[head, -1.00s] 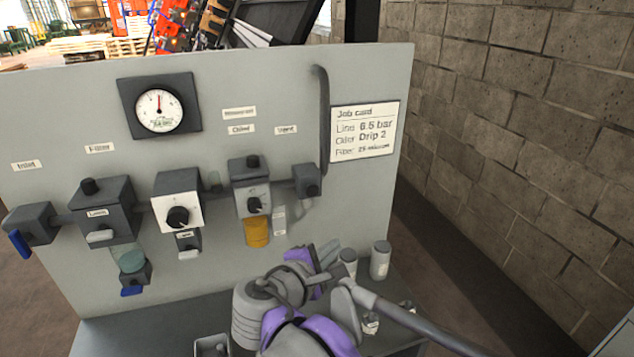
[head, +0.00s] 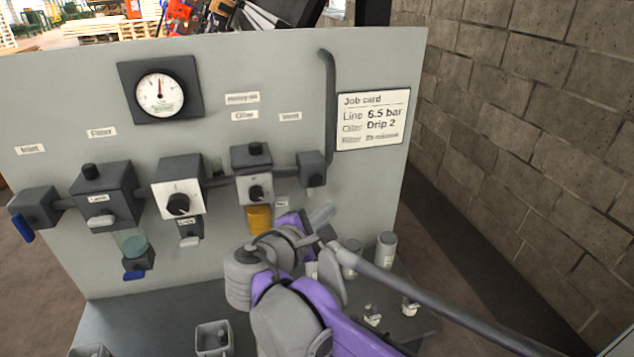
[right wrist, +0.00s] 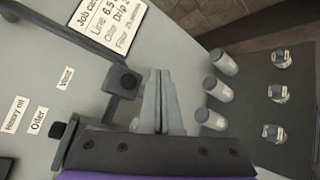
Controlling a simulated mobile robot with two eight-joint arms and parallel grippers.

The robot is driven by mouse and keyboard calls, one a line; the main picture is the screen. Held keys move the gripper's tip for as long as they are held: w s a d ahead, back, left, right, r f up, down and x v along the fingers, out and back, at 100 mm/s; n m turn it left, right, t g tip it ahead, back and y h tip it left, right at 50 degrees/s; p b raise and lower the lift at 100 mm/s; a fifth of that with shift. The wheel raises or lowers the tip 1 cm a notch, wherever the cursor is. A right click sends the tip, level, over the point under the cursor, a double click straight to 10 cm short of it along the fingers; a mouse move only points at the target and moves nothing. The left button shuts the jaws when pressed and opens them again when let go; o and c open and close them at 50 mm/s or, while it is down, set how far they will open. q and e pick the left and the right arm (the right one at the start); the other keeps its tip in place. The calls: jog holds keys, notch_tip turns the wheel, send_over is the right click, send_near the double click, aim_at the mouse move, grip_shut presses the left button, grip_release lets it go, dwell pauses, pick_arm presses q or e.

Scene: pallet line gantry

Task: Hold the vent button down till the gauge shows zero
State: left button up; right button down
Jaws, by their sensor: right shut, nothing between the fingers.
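The vent block (head: 311,170), a dark box under the Vent label (head: 290,116), sits at the right end of the row on the grey panel. Its round dark button shows in the right wrist view (right wrist: 129,81). The round white gauge (head: 160,93) is at the panel's upper left; its needle points nearly straight up, and its numbers are too small to read. My right gripper (head: 322,213) is shut and empty, below the vent block and apart from it in the head view. In the right wrist view its fingers (right wrist: 160,82) are just right of the button. My left gripper is out of view.
A bent grey pipe (head: 330,100) rises from the vent block, beside the job card (head: 372,120). The oiler (head: 254,188) with an amber bowl is to the left.

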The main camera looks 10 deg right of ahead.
aim_at(321, 183)
jog(key=w, duration=0.7)
jog(key=shift+w+a, duration=0.1)
dwell(2.0)
jog(key=shift+w, duration=0.3)
jog(key=shift+w, duration=0.55)
dwell(4.4)
